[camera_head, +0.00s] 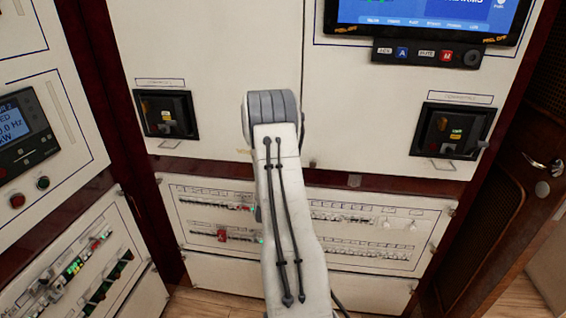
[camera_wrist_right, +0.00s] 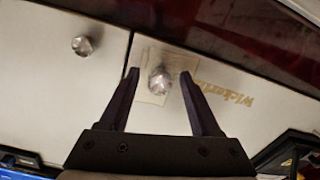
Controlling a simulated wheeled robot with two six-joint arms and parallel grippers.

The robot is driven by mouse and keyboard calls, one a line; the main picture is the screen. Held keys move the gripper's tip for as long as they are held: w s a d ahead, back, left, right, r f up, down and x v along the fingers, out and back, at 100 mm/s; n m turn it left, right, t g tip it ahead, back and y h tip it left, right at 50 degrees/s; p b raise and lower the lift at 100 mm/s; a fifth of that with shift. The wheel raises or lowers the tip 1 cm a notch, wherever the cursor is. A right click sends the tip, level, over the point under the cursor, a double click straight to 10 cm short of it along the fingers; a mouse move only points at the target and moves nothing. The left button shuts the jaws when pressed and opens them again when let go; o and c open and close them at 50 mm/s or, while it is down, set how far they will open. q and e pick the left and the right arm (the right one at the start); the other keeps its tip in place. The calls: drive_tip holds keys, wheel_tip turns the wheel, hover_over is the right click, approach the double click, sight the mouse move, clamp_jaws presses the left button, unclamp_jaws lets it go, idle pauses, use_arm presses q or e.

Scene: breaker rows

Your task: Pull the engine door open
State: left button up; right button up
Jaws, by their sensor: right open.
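Two pale cabinet doors meet behind my right arm in the head view: the left door (camera_head: 210,55) and the right door (camera_head: 375,90). No label shows which is the engine door. In the right wrist view, my right gripper (camera_wrist_right: 160,75) is open, with its dark fingers on either side of a round metal knob (camera_wrist_right: 160,82). A gap shows between each finger and the knob. Gold lettering (camera_wrist_right: 238,92) lies beside this knob. A second knob (camera_wrist_right: 84,45) sits across the door seam, outside the fingers. My right arm hides its gripper in the head view. My left gripper is out of view.
Black switch boxes sit on the left door (camera_head: 167,115) and right door (camera_head: 450,132). A screen (camera_head: 425,15) is at the top right. A breaker panel (camera_head: 190,215) lies below the doors. A side cabinet (camera_head: 35,130) stands left, and a brown door (camera_head: 510,160) right.

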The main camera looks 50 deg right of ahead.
drive_tip(key=shift+c, duration=0.3)
clamp_jaws()
idle(1.1)
